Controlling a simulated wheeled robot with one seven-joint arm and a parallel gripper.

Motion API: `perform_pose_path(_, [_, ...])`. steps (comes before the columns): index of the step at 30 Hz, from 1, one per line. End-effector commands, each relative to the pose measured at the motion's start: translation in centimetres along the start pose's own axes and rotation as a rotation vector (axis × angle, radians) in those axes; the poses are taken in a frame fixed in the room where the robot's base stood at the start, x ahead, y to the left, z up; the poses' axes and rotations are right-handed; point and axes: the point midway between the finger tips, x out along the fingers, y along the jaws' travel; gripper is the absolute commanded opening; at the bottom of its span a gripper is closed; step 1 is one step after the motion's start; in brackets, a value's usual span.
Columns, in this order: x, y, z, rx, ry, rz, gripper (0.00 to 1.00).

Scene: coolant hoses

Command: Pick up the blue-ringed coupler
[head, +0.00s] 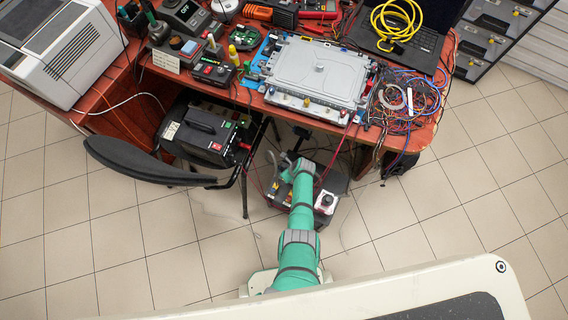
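My green and grey arm reaches up from the bottom middle. My gripper (300,133) appears as a small dark shape at the arm's far end, below the front edge of the table. Its fingers are too small and dark to tell open from shut. A grey, flat metal unit (319,70) lies on the table beyond my gripper, with small fittings along its front edge. I cannot make out which, if any, is the blue-ringed coupler.
The reddish table (465,95) is crowded with tools, a laptop (420,47) with coiled yellow cable (396,22), and tangled wires (412,95). A black chair (140,164) and a black box (205,135) stand at left. The tiled floor at right is clear.

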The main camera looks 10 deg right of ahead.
Motion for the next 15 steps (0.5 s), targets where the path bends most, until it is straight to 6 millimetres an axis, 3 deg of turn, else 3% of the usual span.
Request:
perform_pose_path(10, [0.26,-0.1,-0.02,0.001,0.0,-0.002,0.44])
perform_pose_path(15, [0.26,-0.09,-0.03,0.001,0.0,-0.002,0.03])
